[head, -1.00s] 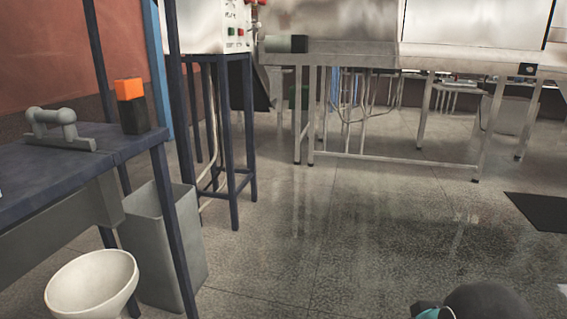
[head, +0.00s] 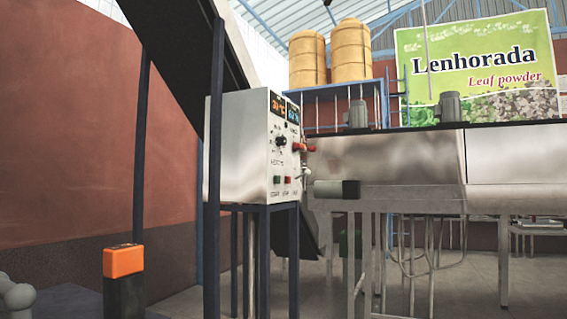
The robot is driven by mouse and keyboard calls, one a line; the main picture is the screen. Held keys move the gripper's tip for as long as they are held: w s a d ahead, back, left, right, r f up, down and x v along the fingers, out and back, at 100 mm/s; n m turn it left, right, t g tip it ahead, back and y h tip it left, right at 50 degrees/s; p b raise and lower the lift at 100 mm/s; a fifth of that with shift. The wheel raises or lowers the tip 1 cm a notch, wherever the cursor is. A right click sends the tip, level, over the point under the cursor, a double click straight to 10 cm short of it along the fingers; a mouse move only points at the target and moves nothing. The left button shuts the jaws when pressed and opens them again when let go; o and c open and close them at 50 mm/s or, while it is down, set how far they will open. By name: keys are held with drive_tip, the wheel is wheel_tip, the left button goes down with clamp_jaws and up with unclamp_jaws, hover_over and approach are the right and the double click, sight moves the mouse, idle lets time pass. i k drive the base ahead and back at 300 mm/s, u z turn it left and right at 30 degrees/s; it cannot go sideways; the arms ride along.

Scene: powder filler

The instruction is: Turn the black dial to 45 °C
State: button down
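The black dial (head: 281,141) is a small dark knob on the front face of the white control box (head: 236,150), left of centre in the head view. An orange display (head: 277,104) sits above the dial on the same panel. Its digits are too small to read surely, and so is the dial's setting. A second, bluish display (head: 293,113) is beside it. A red handle (head: 301,147) sticks out right of the dial, and green and red buttons (head: 283,180) are below. The panel is seen at a steep angle.
The box stands on a dark blue frame (head: 264,262). An orange and black block (head: 123,282) is on a bench at lower left. A metal machine (head: 390,160) stands to the right.

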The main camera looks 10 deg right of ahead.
sight(280, 141)
drive_tip(key=u, duration=0.05)
drive_tip(key=i, duration=1.75)
drive_tip(key=z, duration=0.4)
